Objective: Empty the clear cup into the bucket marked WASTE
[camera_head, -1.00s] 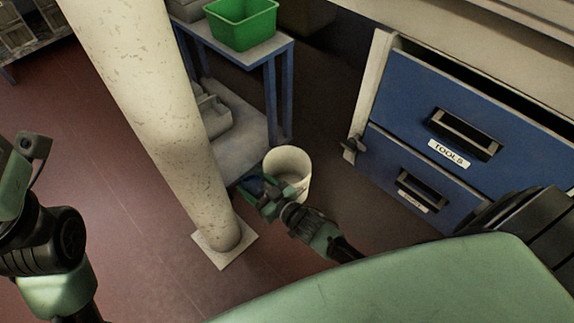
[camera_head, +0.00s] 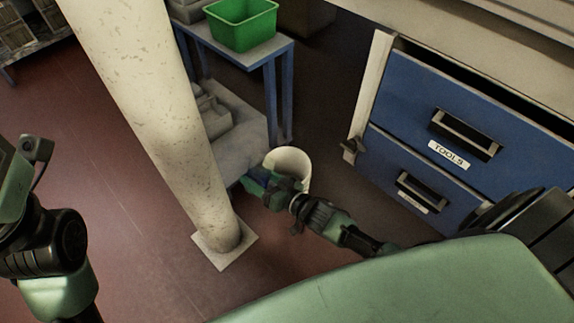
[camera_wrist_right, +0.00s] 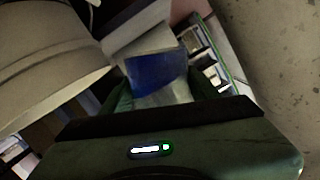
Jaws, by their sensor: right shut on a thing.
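A pale bucket (camera_head: 290,161) stands on the floor beside the column foot; my right gripper covers its lower front, and no WASTE marking is readable. My right gripper (camera_head: 262,186) is at the bucket's near left side, by its rim. In the right wrist view my right gripper (camera_wrist_right: 157,98) is shut on the clear cup (camera_wrist_right: 165,95), which shows a blue band (camera_wrist_right: 157,71) and looks tilted. The bucket (camera_wrist_right: 45,55) fills the left of that view. I cannot tell whether anything flows out. Of my left arm only links show; its fingers are out of view.
A speckled beige column (camera_head: 150,110) stands close left of the bucket. Behind is a blue-legged table (camera_head: 265,55) with a green bin (camera_head: 241,24). A blue drawer cabinet (camera_head: 450,130), labelled TOOLS, stands to the right. Red floor is open at left.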

